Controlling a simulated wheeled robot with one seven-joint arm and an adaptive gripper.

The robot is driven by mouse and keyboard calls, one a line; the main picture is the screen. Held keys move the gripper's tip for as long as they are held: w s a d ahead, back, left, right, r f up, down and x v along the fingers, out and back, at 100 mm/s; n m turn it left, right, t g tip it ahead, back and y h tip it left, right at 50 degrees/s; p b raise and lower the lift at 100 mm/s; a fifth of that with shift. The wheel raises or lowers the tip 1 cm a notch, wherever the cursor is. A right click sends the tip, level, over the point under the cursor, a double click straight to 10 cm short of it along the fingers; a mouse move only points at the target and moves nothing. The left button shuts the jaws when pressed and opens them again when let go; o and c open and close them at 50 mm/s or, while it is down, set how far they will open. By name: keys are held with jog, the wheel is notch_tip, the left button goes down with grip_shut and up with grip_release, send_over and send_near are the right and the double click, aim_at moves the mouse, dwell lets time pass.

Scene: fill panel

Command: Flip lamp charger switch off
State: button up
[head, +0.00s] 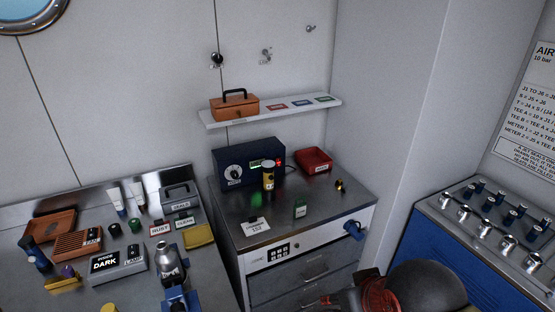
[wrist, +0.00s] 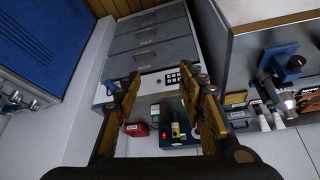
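The lamp charger (head: 249,162) is a dark blue box with a round dial and a lit green display, standing at the back of the steel cabinet top. A small red spot (head: 280,162) shows at the right of its front; I cannot tell whether it is the switch. A yellow and black lamp (head: 268,175) stands upright against the charger's front. In the wrist view the charger (wrist: 178,142) and lamp (wrist: 175,129) show beyond and between my fingers. My gripper (wrist: 165,95) is open and empty, apart from the charger. The switch's position is too small to read.
A shelf (head: 300,107) with an orange box (head: 234,105) hangs above. A cluttered bench is left; a blue valve panel (head: 495,225) is right.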

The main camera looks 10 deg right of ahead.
jog(key=shift+s, duration=0.15)
jog(key=c, duration=0.3)
